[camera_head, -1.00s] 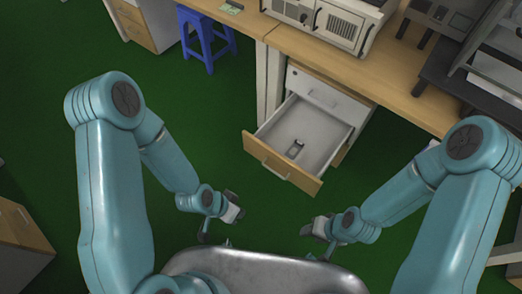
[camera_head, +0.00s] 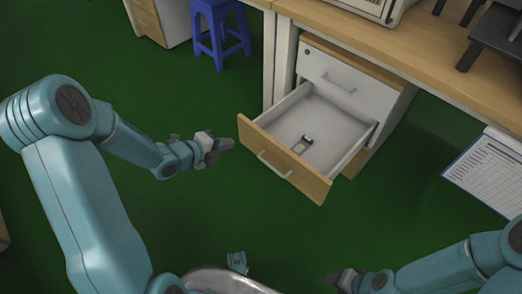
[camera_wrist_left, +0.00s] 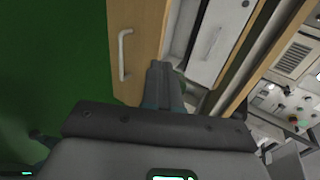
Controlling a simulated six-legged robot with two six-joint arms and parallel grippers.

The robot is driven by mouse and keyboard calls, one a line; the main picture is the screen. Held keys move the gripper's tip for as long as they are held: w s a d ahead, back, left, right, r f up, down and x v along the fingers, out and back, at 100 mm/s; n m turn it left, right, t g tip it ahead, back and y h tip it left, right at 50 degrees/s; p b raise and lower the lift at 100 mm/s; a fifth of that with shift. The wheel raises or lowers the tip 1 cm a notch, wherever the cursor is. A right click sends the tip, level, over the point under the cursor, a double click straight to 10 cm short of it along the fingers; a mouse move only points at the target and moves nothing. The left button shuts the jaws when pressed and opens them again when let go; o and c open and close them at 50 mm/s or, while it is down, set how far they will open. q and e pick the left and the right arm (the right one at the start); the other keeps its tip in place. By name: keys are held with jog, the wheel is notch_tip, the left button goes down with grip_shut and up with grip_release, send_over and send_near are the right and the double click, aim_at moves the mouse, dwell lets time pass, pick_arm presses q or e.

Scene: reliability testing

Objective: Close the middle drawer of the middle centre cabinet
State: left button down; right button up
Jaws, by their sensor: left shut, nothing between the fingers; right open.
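The middle drawer (camera_head: 288,160) of the cabinet (camera_head: 349,84) under the desk is pulled out. My left gripper (camera_head: 228,145) is shut and empty, just left of the drawer front's left end. In the left wrist view its fingers (camera_wrist_left: 165,80) overlap the wooden front beside the handle (camera_wrist_left: 124,54); I cannot tell whether they touch it. My right gripper (camera_head: 334,279) is low in the head view, well away from the drawer, open.
The white top drawer (camera_head: 348,76) above is shut. The desk (camera_head: 440,70) overhangs the cabinet at the right. A blue stool (camera_head: 219,33) stands at the back left. A printed sheet (camera_head: 488,172) shows at the right. Green floor in front of the drawer is clear.

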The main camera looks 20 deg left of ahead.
pick_arm(q)
jog(key=a+f, duration=0.1)
jog(key=f, duration=0.1)
jog(key=b, duration=0.3)
send_near(258, 132)
notch_tip(258, 132, down, 3)
jog(key=w, duration=0.1)
jog(key=w+d+b, duration=0.1)
jog(key=w, duration=0.1)
jog(key=shift+w+d+f, duration=0.25)
jog(key=shift+w+d+r, duration=0.1)
jog(key=shift+w+d, duration=0.15)
jog(key=shift+w, duration=0.55)
pick_arm(e)
jog(key=shift+w+d+f, duration=0.1)
jog(key=shift+w+f, duration=0.1)
jog(key=shift+f, duration=1.05)
jog(key=shift+w+f, duration=0.2)
jog(key=shift+f, duration=1.05)
pick_arm(q)
jog(key=shift+w, duration=0.1)
